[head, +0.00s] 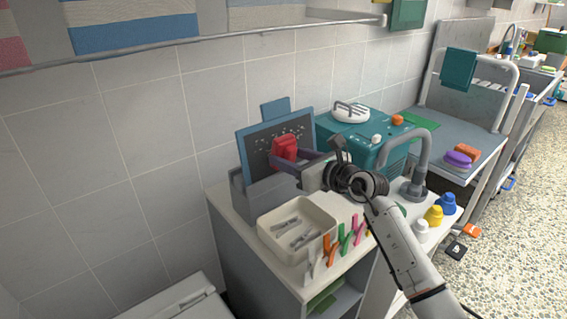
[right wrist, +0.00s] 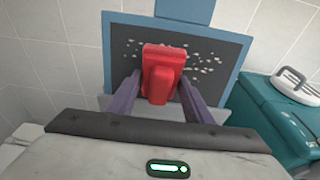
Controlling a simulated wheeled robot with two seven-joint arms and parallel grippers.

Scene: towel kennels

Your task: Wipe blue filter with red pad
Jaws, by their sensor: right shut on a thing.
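The blue filter (head: 242,150) is a blue-framed panel with a dark face and pale specks, standing upright in a grey holder on the counter. In the right wrist view the filter (right wrist: 220,62) fills the upper middle, with specks on both sides of the pad. The red pad (head: 285,148) is in front of the filter's dark face; it also shows in the right wrist view (right wrist: 163,62). My right gripper (head: 291,160) is shut on the red pad, its purple fingers on either side. Whether the pad touches the face I cannot tell. My left gripper is not in view.
A white tray (head: 270,239) with metal tools sits in front of the grey holder (head: 265,192). Several coloured clips stand along the counter's front edge. A teal machine (head: 362,135) is to the right of the filter. Small bottles (head: 433,215) stand farther right.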

